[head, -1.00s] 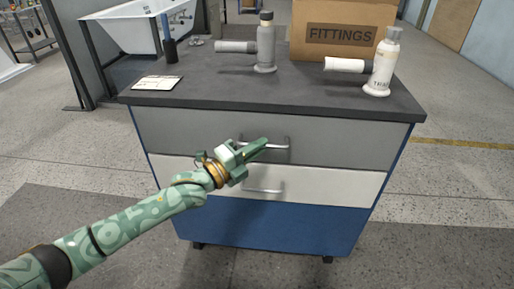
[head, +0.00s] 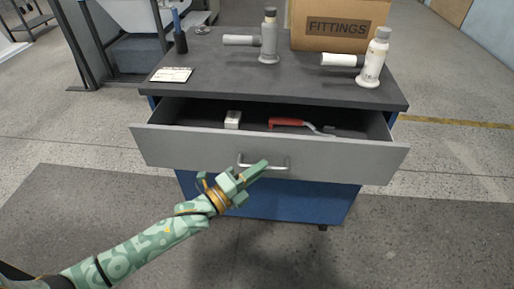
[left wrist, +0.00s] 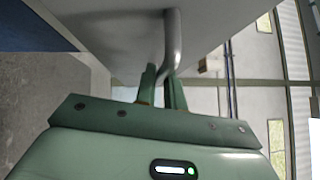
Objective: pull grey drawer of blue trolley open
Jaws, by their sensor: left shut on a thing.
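The blue trolley (head: 291,204) stands in front of me with a dark grey top. Its grey drawer (head: 330,163) is pulled out toward me, and the inside shows. A red-handled tool (head: 287,122) and a small pale box (head: 233,119) lie in it. My left gripper (head: 252,172) is shut on the drawer's metal handle (head: 279,167). In the left wrist view the fingers (left wrist: 162,90) close around the handle bar (left wrist: 173,42). My right gripper is not in view.
On the trolley top stand a grey bottle-like fitting (head: 269,38), a white one (head: 373,62), a dark blue-topped bottle (head: 179,38), a card (head: 171,75) and a cardboard FITTINGS box (head: 315,42). The floor (head: 440,190) to the right is clear.

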